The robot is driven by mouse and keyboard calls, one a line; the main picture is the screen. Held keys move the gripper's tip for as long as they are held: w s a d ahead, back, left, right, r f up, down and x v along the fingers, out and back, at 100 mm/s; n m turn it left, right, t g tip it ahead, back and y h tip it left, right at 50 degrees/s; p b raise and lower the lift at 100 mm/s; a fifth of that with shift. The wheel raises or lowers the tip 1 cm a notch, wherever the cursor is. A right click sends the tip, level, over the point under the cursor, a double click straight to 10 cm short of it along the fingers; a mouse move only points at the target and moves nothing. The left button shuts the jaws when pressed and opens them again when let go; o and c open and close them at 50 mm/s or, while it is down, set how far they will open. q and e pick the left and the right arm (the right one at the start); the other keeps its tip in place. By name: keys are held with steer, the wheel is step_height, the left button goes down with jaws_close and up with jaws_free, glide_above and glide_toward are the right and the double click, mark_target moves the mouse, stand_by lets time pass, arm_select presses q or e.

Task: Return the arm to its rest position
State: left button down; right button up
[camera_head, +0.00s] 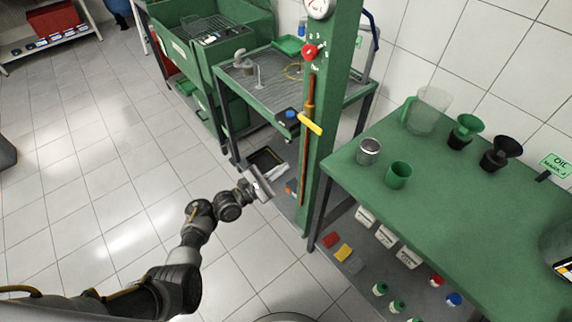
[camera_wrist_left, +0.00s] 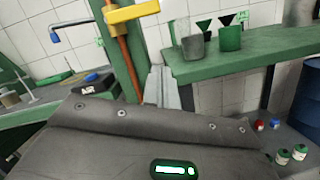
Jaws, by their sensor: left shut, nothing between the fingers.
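My left arm (camera_head: 180,280) reaches in from the lower left of the head view. Its gripper (camera_head: 263,184) is shut and empty, in the air over the floor in front of the green post (camera_head: 322,120). In the left wrist view the dark gripper body fills the bottom, and the pale shut fingers (camera_wrist_left: 163,88) point toward the gap between post and green bench. My right gripper is not in view.
The green bench (camera_head: 455,205) on the right holds a jug (camera_head: 428,110), funnels and cups. A yellow handle (camera_head: 310,123) sticks out from the post. A green wash station (camera_head: 215,45) stands behind. Tiled floor (camera_head: 90,180) on the left is clear.

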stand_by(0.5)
arm_select(q)
steer(key=w+a+f+m+y, duration=0.1)
steer(key=a+f+m+y, duration=0.15)
steer(key=f+m, duration=0.35)
steer(key=w+a+f+m+y, duration=0.1)
steer(key=f+m+y, duration=0.35)
steer(key=f, duration=0.35)
steer(key=s+a+f+m+g+y, duration=0.25)
steer(key=s+f, duration=0.25)
steer(key=f, duration=0.3)
steer(key=s+a+f+m+g+y, duration=0.1)
steer(key=s+a+f+m+y, duration=0.1)
steer(key=s+a+f+m, duration=0.45)
steer(key=s+a+f+m+g+y+b, duration=0.15)
steer(key=s+a+f, duration=0.25)
steer(key=s+f, duration=0.5)
steer(key=s+a+f+m+g+y, duration=0.1)
steer(key=s+a+f+g+y, duration=0.2)
steer(key=s+f, duration=0.6)
steer(key=s+a+f+g, duration=0.1)
steer(key=s+a, duration=0.1)
steer(key=s, duration=0.9)
steer(key=s+a+g+b, duration=0.1)
steer(key=s+a, duration=0.1)
steer(key=s, duration=1)
steer(key=shift+s+a+f+g+y, duration=0.2)
steer(key=shift+a+f+g+y, duration=0.05)
steer(key=shift+f+g+y, duration=0.15)
